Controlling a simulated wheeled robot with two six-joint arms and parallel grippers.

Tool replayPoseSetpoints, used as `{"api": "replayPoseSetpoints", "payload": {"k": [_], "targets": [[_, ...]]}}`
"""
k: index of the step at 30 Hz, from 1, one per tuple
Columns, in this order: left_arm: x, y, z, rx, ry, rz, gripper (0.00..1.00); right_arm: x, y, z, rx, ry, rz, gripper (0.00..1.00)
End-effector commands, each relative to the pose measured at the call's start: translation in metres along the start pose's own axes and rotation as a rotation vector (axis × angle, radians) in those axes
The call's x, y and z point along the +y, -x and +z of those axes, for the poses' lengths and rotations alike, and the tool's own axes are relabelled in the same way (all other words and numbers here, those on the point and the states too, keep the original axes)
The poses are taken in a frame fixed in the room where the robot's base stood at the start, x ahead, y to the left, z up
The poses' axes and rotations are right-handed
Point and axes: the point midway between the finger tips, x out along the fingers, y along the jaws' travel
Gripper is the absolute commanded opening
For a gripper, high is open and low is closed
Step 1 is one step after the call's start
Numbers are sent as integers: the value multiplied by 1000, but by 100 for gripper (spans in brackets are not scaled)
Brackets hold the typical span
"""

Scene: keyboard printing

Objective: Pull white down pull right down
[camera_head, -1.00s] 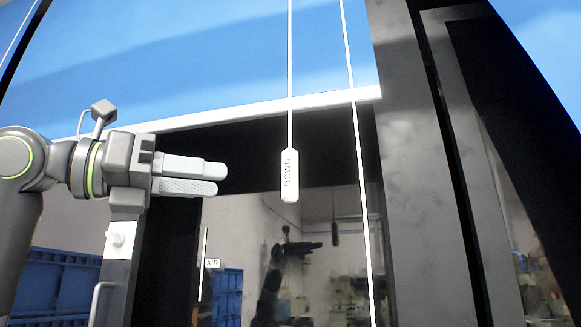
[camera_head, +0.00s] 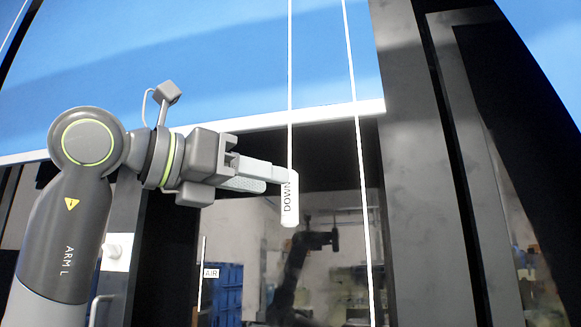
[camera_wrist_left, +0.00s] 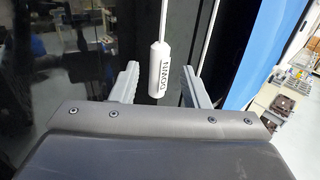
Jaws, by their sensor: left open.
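A white pull handle marked DOWN (camera_head: 290,202) hangs upright on a white cord (camera_head: 290,75) in front of the window. My right gripper does not show.
A blue shade with a white bottom bar (camera_head: 325,111) covers the upper part. A dark glass pane (camera_head: 330,265) reflects the room and my arm. A grey frame post (camera_head: 425,190) stands to the right. A small AIR sign (camera_head: 210,273) is at lower left.

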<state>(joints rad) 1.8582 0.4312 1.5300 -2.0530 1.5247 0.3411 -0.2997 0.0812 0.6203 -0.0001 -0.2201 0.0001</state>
Motion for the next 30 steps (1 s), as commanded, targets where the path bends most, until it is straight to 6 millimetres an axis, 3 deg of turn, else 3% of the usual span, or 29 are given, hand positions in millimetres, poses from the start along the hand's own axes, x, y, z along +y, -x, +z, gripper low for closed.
{"api": "replayPoseSetpoints", "payload": {"k": [3, 9, 21, 30], "targets": [[0, -25, 4, 2, 3, -4, 41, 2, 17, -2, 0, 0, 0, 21], [0, -48, 2, 1, 2, -1, 41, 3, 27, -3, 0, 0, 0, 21], [0, -56, 0, -1, 1, 0, 41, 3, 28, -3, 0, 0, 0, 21], [0, -55, 0, 0, 1, 0, 4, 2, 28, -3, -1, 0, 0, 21]]}}
